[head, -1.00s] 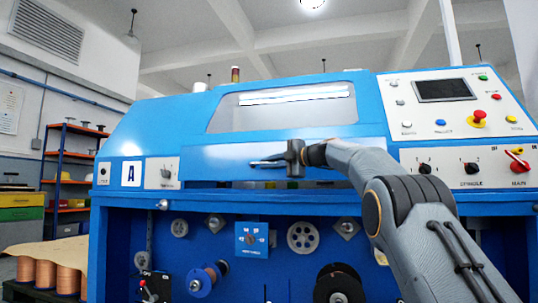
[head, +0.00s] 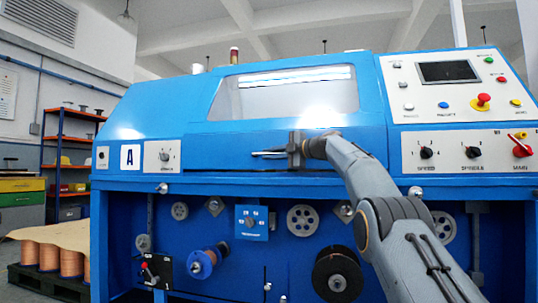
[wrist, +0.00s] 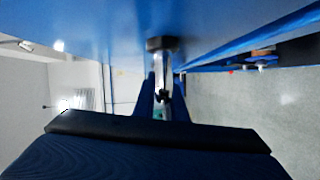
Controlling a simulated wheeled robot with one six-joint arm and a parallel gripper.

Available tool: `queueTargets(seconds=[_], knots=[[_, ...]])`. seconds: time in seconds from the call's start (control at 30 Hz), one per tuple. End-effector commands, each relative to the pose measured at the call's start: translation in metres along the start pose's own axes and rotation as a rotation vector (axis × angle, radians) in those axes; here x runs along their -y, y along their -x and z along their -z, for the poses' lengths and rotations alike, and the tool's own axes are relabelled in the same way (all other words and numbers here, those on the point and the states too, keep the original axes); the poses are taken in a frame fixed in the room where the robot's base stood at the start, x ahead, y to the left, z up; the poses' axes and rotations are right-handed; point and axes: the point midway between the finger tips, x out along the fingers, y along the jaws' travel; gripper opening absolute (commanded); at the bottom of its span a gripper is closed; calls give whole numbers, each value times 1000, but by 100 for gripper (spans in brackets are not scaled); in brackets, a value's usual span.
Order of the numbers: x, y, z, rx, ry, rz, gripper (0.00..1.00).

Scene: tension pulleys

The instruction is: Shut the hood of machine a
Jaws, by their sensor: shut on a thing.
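Machine a is the blue machine with an "A" label (head: 130,157) in the head view. Its hood (head: 225,142) has a long window (head: 290,95) and a bar handle (head: 267,153) on its front. The hood's lower edge lies close to the body front, with only a thin dark line visible below it near my gripper. My gripper (head: 292,151) is shut on the handle; its fingers hide part of the bar. In the wrist view, a blue surface fills the top, and a metal bar with a dark end (wrist: 162,60) runs in the middle.
A control panel (head: 460,90) with buttons and a screen is at the right. Below are spools, pulleys and a dial plate (head: 251,222). Copper spools (head: 72,262) on a pallet and an orange shelf (head: 70,140) stand at the left.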

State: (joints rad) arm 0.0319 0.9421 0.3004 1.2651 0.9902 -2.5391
Motion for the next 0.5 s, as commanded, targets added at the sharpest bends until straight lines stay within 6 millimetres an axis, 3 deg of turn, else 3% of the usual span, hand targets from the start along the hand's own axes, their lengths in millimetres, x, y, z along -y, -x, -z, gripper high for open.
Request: queueTargets(seconds=[0.17, 0.2, 0.3, 0.5], knots=[[3, 1, -8, 12, -7, -2, 0], [3, 2, -8, 13, -7, -1, 14], [3, 2, -7, 12, -6, -1, 29], [2, 0, -4, 7, -4, 0, 29]])
